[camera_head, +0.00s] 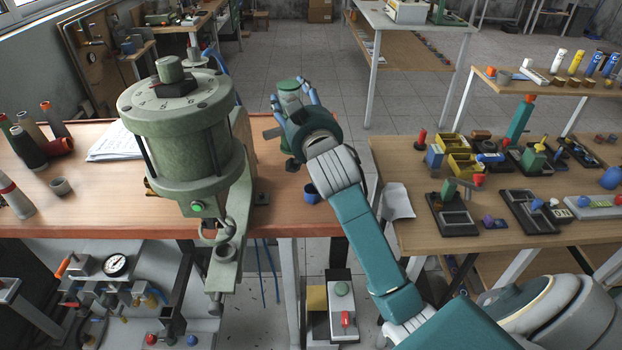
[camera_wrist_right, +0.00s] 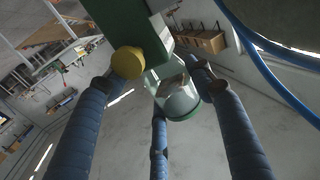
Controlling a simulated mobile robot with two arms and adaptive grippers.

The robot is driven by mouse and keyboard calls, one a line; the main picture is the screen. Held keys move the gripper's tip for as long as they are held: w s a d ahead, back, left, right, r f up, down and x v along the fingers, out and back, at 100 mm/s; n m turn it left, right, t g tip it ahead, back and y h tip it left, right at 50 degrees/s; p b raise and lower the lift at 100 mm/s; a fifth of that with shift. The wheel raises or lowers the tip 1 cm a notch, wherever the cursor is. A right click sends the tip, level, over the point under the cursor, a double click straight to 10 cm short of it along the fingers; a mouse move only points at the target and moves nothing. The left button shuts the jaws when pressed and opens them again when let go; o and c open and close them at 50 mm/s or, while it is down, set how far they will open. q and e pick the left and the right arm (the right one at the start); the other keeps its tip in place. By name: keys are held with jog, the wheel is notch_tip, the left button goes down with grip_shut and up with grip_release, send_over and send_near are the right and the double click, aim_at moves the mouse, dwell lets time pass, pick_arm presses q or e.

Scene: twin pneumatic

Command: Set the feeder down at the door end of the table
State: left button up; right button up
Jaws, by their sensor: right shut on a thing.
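My right gripper (camera_head: 292,98) is over the right end of the wooden table (camera_head: 110,218), its blue fingers closed around a green-capped piece (camera_head: 289,86), which I take to be the feeder. In the right wrist view the three blue fingers (camera_wrist_right: 160,95) surround its green body (camera_wrist_right: 120,25), yellow knob (camera_wrist_right: 128,62) and clear bowl (camera_wrist_right: 180,100). A small dark green part (camera_head: 292,165) shows below the gripper; I cannot tell if it belongs to the held piece. My left gripper is not in view.
A large grey-green dial machine (camera_head: 185,140) stands at the table's front, left of my gripper. A blue cup (camera_head: 311,193) sits near the right edge. Papers (camera_head: 115,143) and several bottles (camera_head: 28,147) are at the left. A second table (camera_head: 410,232) with many parts stands to the right.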

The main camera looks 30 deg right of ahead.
jog(key=w+d+r+m+h+b, duration=0.1)
jog(key=w+d+r+h, duration=0.15)
jog(key=d+r, duration=0.45)
notch_tip(320, 180, down, 19)
jog(key=shift+d+g, duration=0.25)
jog(key=shift+g, duration=0.15)
jog(key=shift+f, duration=0.1)
jog(key=o, duration=1.4)
jog(key=shift+p, duration=0.3)
jog(key=b+v, duration=0.2)
jog(key=v, duration=1)
jog(key=shift+d, duration=0.15)
